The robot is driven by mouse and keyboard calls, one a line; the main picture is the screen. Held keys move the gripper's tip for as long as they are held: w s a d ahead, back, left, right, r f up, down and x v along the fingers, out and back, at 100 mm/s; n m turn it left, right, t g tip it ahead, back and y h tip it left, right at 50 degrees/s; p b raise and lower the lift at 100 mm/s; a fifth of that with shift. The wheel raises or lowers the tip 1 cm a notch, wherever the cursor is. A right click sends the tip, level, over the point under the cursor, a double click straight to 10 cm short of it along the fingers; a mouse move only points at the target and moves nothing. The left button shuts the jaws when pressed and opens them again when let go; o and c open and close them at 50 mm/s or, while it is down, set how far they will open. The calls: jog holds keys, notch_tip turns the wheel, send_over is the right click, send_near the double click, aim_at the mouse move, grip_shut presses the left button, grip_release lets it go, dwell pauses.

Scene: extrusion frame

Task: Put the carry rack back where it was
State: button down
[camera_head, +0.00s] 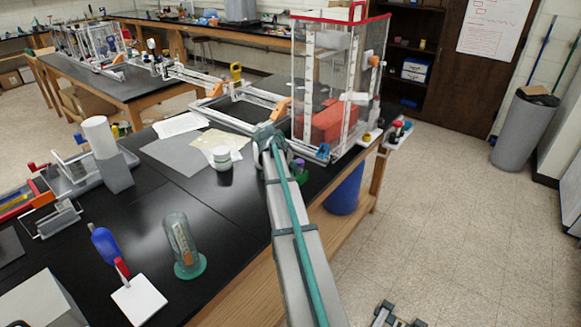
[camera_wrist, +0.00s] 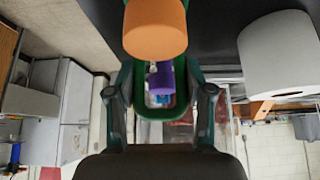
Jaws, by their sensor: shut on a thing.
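The carry rack, as far as I can tell, is the green frame (camera_wrist: 142,131) between my fingers in the wrist view. In the head view a green part of it (camera_head: 301,178) shows beside my arm near the table's right edge, with a purple top on it. My gripper (camera_wrist: 160,95) is shut on the rack, one finger on each side. A purple piece (camera_wrist: 159,78) sits inside the green frame. An orange cylinder (camera_wrist: 155,28) stands close above it; I cannot tell if it is in the rack. My gripper's fingers are hidden by my arm in the head view.
A white-lidded jar (camera_head: 222,157) stands left of my arm on the black table (camera_head: 190,215). A glass tube on a teal base (camera_head: 188,250) stands nearer. A clear red-topped enclosure (camera_head: 335,90) stands behind. A large white cylinder (camera_wrist: 280,55) is right in the wrist view.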

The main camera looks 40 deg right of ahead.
jog(key=shift+c, duration=2.2)
grip_release()
jog(key=shift+f, duration=0.1)
jog(key=b+v, duration=0.3)
jog(key=v, duration=0.9)
